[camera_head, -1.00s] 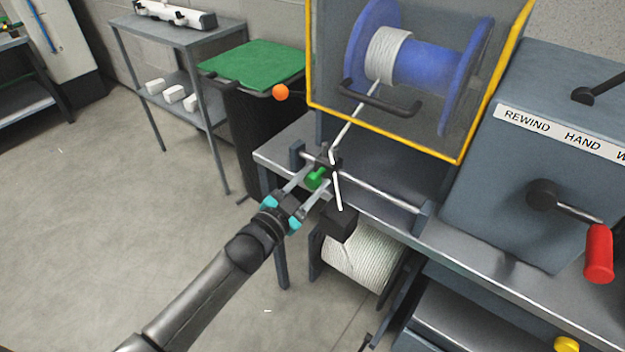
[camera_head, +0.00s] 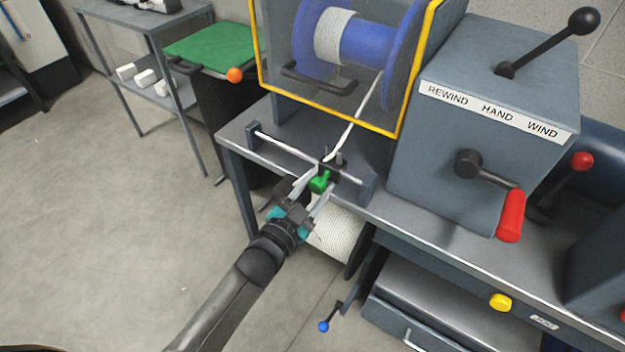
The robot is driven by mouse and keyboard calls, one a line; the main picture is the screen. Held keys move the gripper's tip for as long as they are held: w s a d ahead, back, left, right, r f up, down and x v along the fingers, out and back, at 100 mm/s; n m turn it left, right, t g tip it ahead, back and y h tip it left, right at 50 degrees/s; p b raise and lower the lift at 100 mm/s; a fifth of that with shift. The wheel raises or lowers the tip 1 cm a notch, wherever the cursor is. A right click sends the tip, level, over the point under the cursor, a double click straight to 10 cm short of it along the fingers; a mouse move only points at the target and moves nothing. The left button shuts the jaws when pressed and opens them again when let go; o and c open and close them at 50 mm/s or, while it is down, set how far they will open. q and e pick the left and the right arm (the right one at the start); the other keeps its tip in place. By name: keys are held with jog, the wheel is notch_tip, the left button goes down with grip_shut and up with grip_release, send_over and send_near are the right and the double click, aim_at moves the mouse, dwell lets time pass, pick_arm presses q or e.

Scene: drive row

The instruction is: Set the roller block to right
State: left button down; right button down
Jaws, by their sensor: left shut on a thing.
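The roller block (camera_head: 336,171) is a small dark block with a green knob (camera_head: 320,181) on its front. It sits on a thin metal rail (camera_head: 287,146), right of the rail's middle and near its right end post (camera_head: 368,188). My left gripper (camera_head: 318,184) is shut on the green knob, reaching up from the lower left; its fingers partly hide the block. A white rope (camera_head: 352,130) runs from the blue spool (camera_head: 368,44) down to the block. My right gripper is not in view.
The grey rewind cabinet (camera_head: 440,130) stands to the right, with a red-handled crank (camera_head: 511,215) and a black lever (camera_head: 545,45). A yellow-framed guard (camera_head: 300,101) covers the spool. A white rope reel (camera_head: 333,236) is below. Open floor lies left.

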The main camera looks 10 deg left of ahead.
pick_arm(q)
jog(key=shift+s+d, duration=0.1)
jog(key=shift+d, duration=0.1)
jog(key=c, duration=0.8)
grip_release()
jog(key=o, duration=0.4)
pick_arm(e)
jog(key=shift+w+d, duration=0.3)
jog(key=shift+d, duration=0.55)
pick_arm(q)
jog(key=p+v, duration=0.2)
jog(key=v, duration=1.3)
jog(key=shift+s+a, duration=0.1)
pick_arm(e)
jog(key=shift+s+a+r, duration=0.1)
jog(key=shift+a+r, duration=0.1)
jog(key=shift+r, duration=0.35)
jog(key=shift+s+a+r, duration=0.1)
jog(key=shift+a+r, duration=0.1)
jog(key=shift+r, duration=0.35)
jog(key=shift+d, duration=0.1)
